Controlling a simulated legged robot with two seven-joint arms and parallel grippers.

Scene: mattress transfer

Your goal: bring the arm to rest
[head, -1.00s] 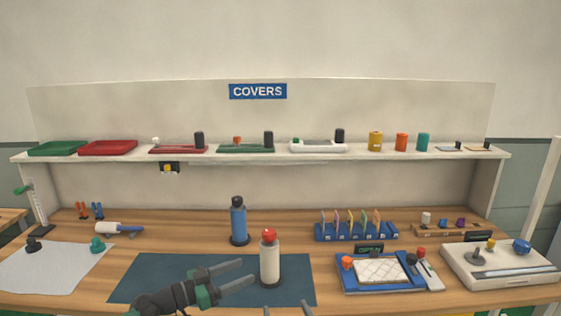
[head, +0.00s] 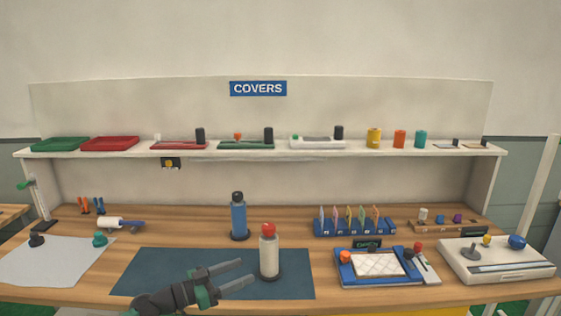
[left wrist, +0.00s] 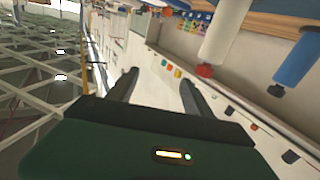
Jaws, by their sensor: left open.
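My left gripper (head: 240,277) is open and empty in the head view, above the dark blue mat (head: 150,275) near the front of the bench. Its fingers point right, a little short of a white bottle with a red top (head: 269,257). In the left wrist view the two fingers of my left gripper (left wrist: 155,85) stand apart with nothing between them. The white bottle (left wrist: 226,35) and the blue bottle (left wrist: 299,58) show there at the upper right. My right gripper is not in view.
A blue bottle (head: 239,218) stands behind the mat. A blue tray with a white pad (head: 345,281), a blue card rack (head: 350,230) and a white control panel (head: 495,272) stand to the right. A shelf (head: 330,155) runs above. A white sheet (head: 50,262) lies at left.

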